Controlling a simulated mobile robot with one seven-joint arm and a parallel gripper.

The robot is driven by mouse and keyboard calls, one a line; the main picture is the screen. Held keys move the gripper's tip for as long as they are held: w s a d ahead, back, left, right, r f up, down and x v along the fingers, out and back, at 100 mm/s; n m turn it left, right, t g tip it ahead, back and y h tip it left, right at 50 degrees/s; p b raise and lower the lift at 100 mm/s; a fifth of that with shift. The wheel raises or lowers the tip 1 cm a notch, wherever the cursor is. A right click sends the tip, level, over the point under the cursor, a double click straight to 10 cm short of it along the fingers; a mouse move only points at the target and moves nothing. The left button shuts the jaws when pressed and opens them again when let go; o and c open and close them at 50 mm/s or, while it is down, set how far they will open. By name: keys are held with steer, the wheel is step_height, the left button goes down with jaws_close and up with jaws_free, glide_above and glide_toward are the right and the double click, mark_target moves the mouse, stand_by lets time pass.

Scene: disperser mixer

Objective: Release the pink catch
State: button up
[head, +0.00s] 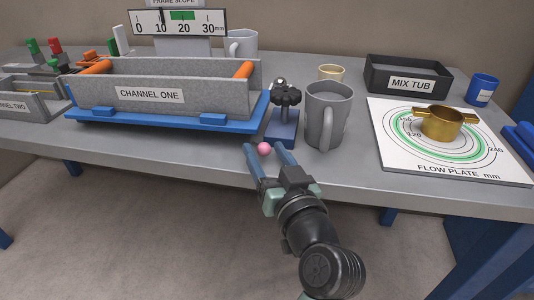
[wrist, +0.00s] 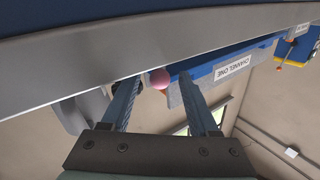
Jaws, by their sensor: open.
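The pink catch shows as a small pink ball (head: 264,149) at the front edge of the bench, by a blue block (head: 283,130) with a dark knob (head: 287,97) above it. In the wrist view the pink ball (wrist: 159,78) lies between the fingertips, nearer the left finger. My gripper (head: 263,151) is open, its two blue fingers reaching in from the front, one on each side of the ball. Whether a finger touches the ball, I cannot tell. What the ball is fixed to is hidden.
A grey trough labelled CHANNEL ONE (head: 190,97) stands on a blue base (head: 150,119) to the left. A grey jug (head: 329,115) stands close on the right. Farther right are the FLOW PLATE (head: 455,163), a brass cup (head: 441,123) and the MIX TUB (head: 408,78).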

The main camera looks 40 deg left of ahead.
jaws_close()
steer(key=shift+w+d+f+n+g+y+b, duration=0.1)
steer(key=shift+w+f+n+g+y+b, duration=0.25)
steer(key=shift+b, duration=0.6)
steer(key=shift+w+r+n+g+y+b, duration=0.1)
steer(key=shift+r+n+g+y+b, duration=0.15)
steer(key=shift+n+g+b, duration=0.45)
steer(key=shift+g, duration=0.25)
jaws_free()
steer(key=shift+d+r, duration=0.1)
steer(key=shift+d, duration=0.05)
steer(key=p+v, duration=0.1)
steer(key=v, duration=1.1)
steer(key=shift+d+p, duration=0.35)
